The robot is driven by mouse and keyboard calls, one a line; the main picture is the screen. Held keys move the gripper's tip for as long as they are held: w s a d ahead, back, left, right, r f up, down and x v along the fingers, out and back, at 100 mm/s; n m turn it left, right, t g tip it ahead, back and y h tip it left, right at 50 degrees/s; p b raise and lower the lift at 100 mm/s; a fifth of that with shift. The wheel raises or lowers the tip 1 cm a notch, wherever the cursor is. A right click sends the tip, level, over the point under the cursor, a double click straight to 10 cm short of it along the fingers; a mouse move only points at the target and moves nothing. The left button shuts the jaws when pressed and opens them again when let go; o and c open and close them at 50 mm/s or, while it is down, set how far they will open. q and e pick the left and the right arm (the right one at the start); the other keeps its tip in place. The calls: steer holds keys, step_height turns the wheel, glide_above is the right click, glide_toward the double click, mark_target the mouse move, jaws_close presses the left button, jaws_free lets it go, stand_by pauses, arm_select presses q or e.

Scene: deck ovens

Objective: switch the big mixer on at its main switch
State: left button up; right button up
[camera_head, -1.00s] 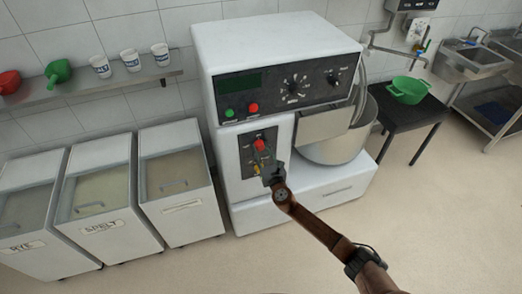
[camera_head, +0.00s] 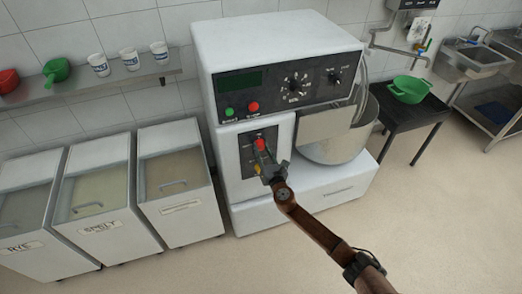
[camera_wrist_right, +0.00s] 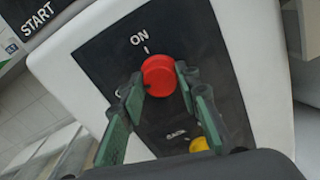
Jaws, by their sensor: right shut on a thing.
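The big mixer (camera_head: 275,50) stands against the tiled wall. Its red main switch knob (camera_head: 260,144) is on a black plate on the front, and it also shows in the right wrist view (camera_wrist_right: 159,73). "ON" and a white tick are printed above the knob; another label beside it is mostly hidden by a finger. No pointer on the knob can be made out. My right gripper (camera_head: 263,153) is shut on the red knob, one green finger on each side. A yellow control (camera_wrist_right: 199,145) sits lower on the plate, partly hidden. My left gripper is not in view.
A green button (camera_head: 229,112) and a red button (camera_head: 253,107) are on the upper panel. The steel bowl (camera_head: 340,145) is right of the switch plate. Flour bins (camera_head: 180,205) stand at the left.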

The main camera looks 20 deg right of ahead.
steer(key=m+b, duration=0.1)
steer(key=m, duration=0.2)
steer(key=shift+f+m, duration=0.15)
steer(key=shift+m, duration=0.25)
steer(key=m+b, duration=0.1)
steer(key=m, duration=0.2)
steer(key=shift+m, duration=0.3)
steer(key=m, duration=0.3)
steer(key=shift+m+b, duration=0.3)
steer(key=shift+b, duration=0.05)
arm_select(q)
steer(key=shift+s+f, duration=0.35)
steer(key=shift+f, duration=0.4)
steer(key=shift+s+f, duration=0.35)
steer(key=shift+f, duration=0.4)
arm_select(e)
steer(key=shift+m, duration=2.1)
steer(key=o, duration=1.2)
steer(key=shift+c, duration=0.2)
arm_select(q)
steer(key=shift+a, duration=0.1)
